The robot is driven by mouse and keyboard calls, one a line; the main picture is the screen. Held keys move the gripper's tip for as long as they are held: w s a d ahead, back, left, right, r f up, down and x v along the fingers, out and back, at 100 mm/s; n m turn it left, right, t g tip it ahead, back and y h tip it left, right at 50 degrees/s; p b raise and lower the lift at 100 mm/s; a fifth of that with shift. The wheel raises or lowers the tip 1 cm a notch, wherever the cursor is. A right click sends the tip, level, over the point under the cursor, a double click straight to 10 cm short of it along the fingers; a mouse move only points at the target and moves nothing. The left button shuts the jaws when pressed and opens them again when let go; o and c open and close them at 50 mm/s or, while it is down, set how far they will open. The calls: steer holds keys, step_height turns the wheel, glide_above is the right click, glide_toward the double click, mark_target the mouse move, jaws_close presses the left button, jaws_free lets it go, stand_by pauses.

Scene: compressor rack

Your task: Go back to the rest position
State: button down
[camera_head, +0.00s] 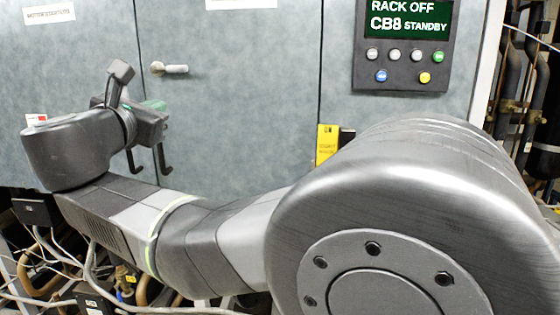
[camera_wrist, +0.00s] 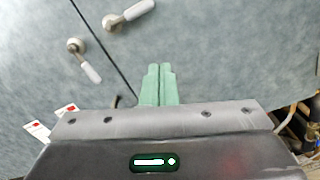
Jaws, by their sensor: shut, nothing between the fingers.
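My gripper (camera_wrist: 159,68) shows in the wrist view with its two green fingers side by side, shut and empty, in front of the grey cabinet doors. In the head view my gripper (camera_head: 155,104) is at the left, partly hidden by my wrist, with a bit of green showing. My arm stretches from the lower right across to the left. The gripper appears apart from the door handles.
The grey cabinet (camera_head: 260,120) fills the background, with a door handle (camera_head: 170,68). A control panel (camera_head: 403,72) reads "RACK OFF CB8 STANDBY" above several buttons. A yellow tag (camera_head: 327,143) is below it. Pipes and cables (camera_head: 60,262) run low at the left; more pipes (camera_head: 512,90) stand at the right.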

steer(key=w+a+m, duration=0.1)
steer(key=w+m, duration=0.1)
steer(key=w, duration=0.1)
steer(key=w+a+m+p, duration=0.1)
steer(key=w+m, duration=0.1)
steer(key=w, duration=0.1)
steer(key=w+a+m+p, duration=0.1)
steer(key=w+a+m, duration=0.1)
steer(key=w+m, duration=0.1)
steer(key=shift+w+r, duration=0.15)
steer(key=shift+w, duration=0.35)
steer(key=shift+w+a+m, duration=0.1)
steer(key=shift+a+m, duration=0.1)
steer(key=shift+m, duration=0.3)
steer(key=a+m, duration=0.1)
steer(key=m, duration=0.1)
steer(key=shift+a+m, duration=0.2)
steer(key=shift+m, duration=0.1)
steer(key=shift+a+r+m+g, duration=0.1)
steer(key=shift+a+m, duration=0.2)
steer(key=shift+m, duration=0.35)
steer(key=shift+a+f+m+g, duration=0.1)
steer(key=shift+a+m, duration=0.2)
steer(key=shift+m, duration=0.3)
steer(key=shift+a+r+m+g, duration=0.1)
steer(key=shift+a+m, duration=0.2)
steer(key=shift+m, duration=0.35)
